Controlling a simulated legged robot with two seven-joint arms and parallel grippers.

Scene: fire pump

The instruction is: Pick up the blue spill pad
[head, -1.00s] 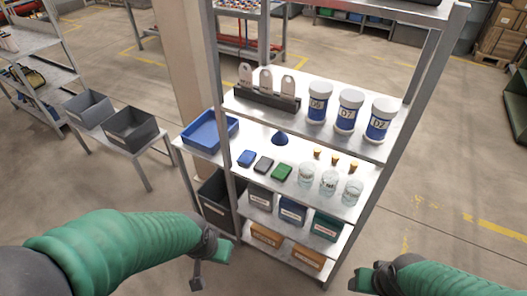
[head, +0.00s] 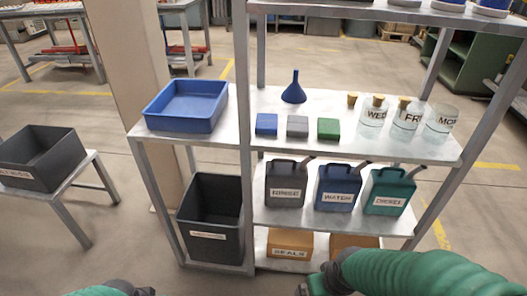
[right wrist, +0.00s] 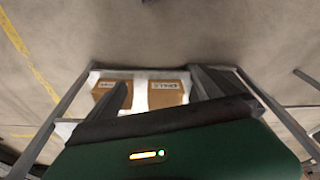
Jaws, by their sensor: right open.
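The blue spill pad (head: 266,124) is a small flat blue block lying on the middle shelf (head: 375,143) in the head view. It is the leftmost of three pads, beside a grey pad (head: 297,126) and a green pad (head: 328,128). My right gripper is low in front of the rack in the head view, partly cut off. In the right wrist view my right gripper (right wrist: 160,92) has its dark fingers wide apart with nothing between them.
A blue funnel (head: 293,92) stands behind the pads. Labelled glass jars (head: 407,116) stand to their right. A blue tray (head: 187,106) sits left of the rack post (head: 244,180). Jerrycans (head: 338,188) stand on the shelf below, with orange boxes (head: 290,244) lower still.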

